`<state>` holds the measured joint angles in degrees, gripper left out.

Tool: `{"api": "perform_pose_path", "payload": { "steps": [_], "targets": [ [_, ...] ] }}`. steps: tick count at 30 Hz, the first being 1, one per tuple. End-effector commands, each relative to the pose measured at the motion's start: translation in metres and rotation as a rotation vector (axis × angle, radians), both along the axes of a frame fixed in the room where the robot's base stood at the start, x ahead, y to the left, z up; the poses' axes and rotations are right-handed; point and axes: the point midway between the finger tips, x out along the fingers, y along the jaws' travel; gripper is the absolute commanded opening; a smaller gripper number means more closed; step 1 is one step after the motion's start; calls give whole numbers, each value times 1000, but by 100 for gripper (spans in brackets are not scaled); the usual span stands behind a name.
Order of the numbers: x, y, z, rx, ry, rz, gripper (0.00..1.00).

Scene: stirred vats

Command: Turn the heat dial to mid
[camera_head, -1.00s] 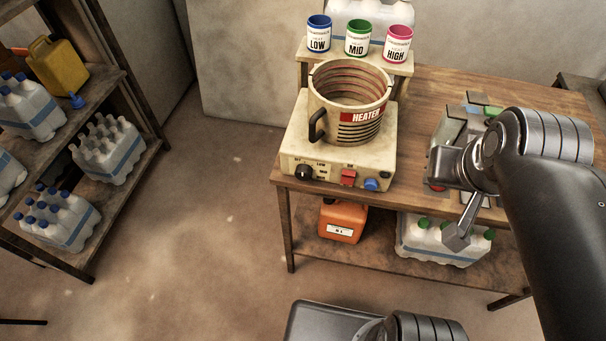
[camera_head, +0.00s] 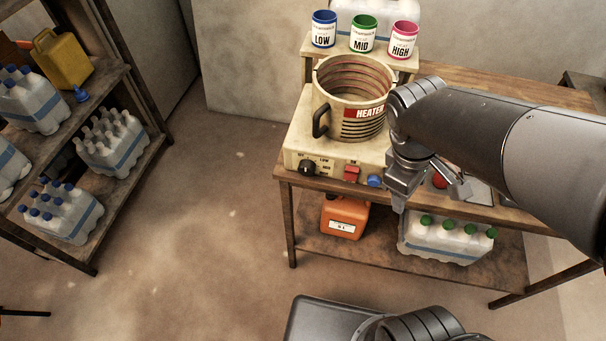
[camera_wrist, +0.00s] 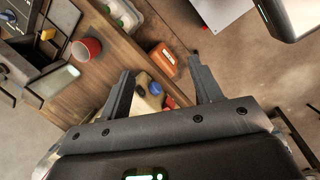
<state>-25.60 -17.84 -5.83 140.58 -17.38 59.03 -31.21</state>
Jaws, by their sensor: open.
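The heat dial (camera_head: 307,168) is a black knob on the front left of the cream heater's panel (camera_head: 335,170), with small markings around it, LOW legible above. Its exact setting is too small to tell. The heater (camera_head: 360,113) has a round coil-lined pot with a handle. My gripper (camera_head: 428,193) is open and empty, right of the panel and in front of the table edge, apart from the dial. In the wrist view my gripper (camera_wrist: 160,70) has its fingers apart, with the heater's blue knob (camera_wrist: 155,88) showing between them. I cannot make out the dial there.
A red switch (camera_head: 351,173) and the blue knob (camera_head: 374,181) sit right of the dial. LOW (camera_head: 323,30), MID (camera_head: 363,35) and HIGH (camera_head: 403,40) cans stand behind the heater. An orange canister (camera_head: 344,216) stands on the lower shelf. Floor left of the table is clear.

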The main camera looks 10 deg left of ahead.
Motion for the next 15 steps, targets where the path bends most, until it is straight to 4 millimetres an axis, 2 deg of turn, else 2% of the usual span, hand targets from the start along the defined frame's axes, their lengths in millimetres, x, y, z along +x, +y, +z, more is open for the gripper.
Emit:
{"api": "perform_pose_path", "payload": {
  "steps": [1, 6, 15],
  "targets": [
    [2, 7, -11, -51, 57, 105, 59],
    [6, 23, -39, -228, 238, 463, 59],
    [12, 56, -82, -570, 582, 1070, 59]
  ]
}}
